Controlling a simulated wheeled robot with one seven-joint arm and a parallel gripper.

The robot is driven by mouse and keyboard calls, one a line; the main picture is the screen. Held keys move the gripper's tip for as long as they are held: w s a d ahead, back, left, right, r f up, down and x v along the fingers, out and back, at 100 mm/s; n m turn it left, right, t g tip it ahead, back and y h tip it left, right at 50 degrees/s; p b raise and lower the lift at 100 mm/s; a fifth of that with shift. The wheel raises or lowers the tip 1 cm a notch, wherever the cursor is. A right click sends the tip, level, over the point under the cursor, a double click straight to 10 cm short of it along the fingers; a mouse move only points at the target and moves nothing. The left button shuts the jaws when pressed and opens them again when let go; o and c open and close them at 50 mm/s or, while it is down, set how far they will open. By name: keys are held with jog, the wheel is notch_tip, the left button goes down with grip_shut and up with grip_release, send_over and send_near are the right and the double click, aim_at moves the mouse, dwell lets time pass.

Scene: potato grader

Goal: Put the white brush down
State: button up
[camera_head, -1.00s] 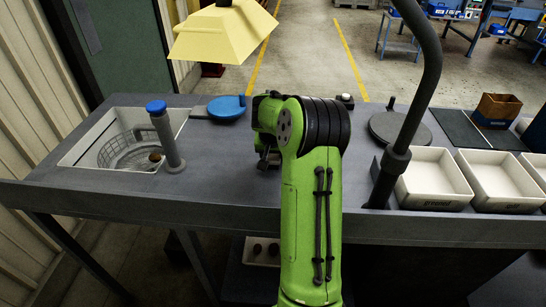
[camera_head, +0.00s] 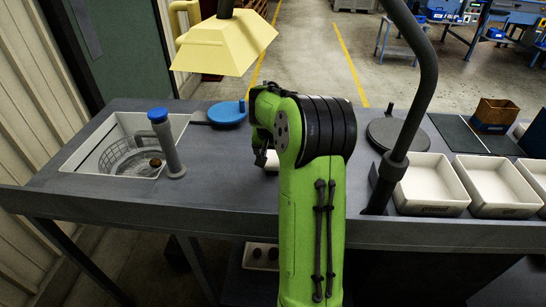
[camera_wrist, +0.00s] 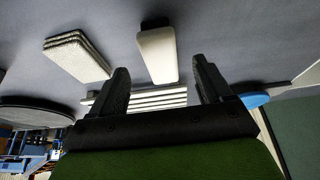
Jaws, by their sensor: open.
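A white block-shaped piece with a dark end (camera_wrist: 157,54), which looks like the white brush, lies on the grey table in the wrist view. My gripper (camera_wrist: 161,66) is open, its two dark fingers apart on either side of the lower end of this piece in the picture. I cannot tell whether they touch it. In the head view, a bit of something white (camera_head: 271,160) shows beside my gripper (camera_head: 262,156); my green arm hides most of it.
A ridged white block (camera_wrist: 77,55) and a white striped piece (camera_wrist: 142,97) are close by. The head view shows a sink basin (camera_head: 100,140) at left, a blue round disc (camera_head: 227,113), a grey disc (camera_head: 388,135), a black bent post (camera_head: 415,110) and white trays (camera_head: 430,205) at right.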

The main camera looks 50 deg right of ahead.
jog(key=v, duration=0.6)
jog(key=shift+p, duration=0.35)
jog(key=shift+s, duration=0.1)
